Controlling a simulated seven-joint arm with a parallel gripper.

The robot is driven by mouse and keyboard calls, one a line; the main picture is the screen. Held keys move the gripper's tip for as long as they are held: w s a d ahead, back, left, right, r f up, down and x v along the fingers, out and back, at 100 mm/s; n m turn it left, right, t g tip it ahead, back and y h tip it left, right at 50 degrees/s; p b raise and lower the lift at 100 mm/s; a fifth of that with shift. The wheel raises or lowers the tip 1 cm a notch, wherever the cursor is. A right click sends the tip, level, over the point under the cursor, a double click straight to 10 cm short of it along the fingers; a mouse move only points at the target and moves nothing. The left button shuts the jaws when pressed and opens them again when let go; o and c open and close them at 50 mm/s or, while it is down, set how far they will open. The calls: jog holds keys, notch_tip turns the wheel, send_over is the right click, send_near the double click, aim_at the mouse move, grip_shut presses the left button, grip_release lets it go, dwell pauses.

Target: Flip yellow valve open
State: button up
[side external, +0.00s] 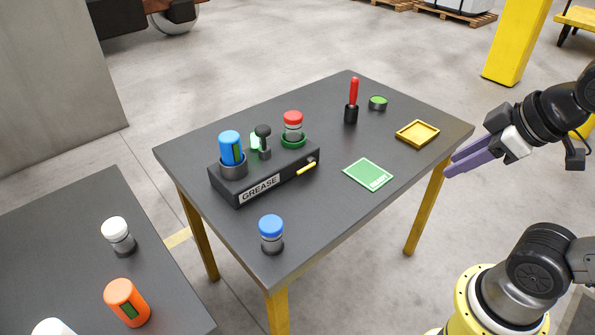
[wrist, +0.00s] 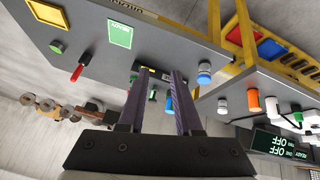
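The yellow valve (side external: 306,168) is a small lever on the front face of a black box labelled GREASE (side external: 262,182), near its right end. The lever slants slightly, its lower end to the left. My gripper (side external: 452,164) has purple fingers and hangs to the right of the table, well apart from the valve. In the wrist view my gripper (wrist: 162,72) is open and empty, with a clear gap between the fingers. The box shows small behind the fingers there, partly hidden, and I cannot make out the lever clearly.
A blue canister (side external: 231,148), a dark knob (side external: 263,136) and a red-capped jar (side external: 292,122) stand on the box. A blue-capped jar (side external: 271,232), green card (side external: 368,174), yellow tray (side external: 417,133) and red-handled tool (side external: 353,100) are on the table (side external: 330,225). The tabletop before the valve is clear.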

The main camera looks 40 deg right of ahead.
jog(key=w+r+n, duration=0.1)
jog(key=w+d+r+n+t, duration=0.1)
jog(key=n, duration=0.1)
jog(key=w+r+n+h, duration=0.1)
jog(key=w, duration=0.1)
jog(key=shift+d, duration=0.35)
grip_shut()
jog(key=w+d+n+t, duration=0.1)
jog(key=w+n+t, duration=0.2)
jog(key=w+n, duration=1.6)
jog(key=w+a+f+n, duration=0.2)
jog(key=w+f+n, duration=0.5)
jog(key=f+n, duration=0.1)
notch_tip(320, 180, down, 14)
jog(key=a+n+g+y, duration=0.1)
jog(key=n+g, duration=0.1)
jog(key=shift+s+a+f+g, duration=0.2)
jog(key=shift+s+g, duration=0.1)
jog(key=shift+s, duration=0.1)
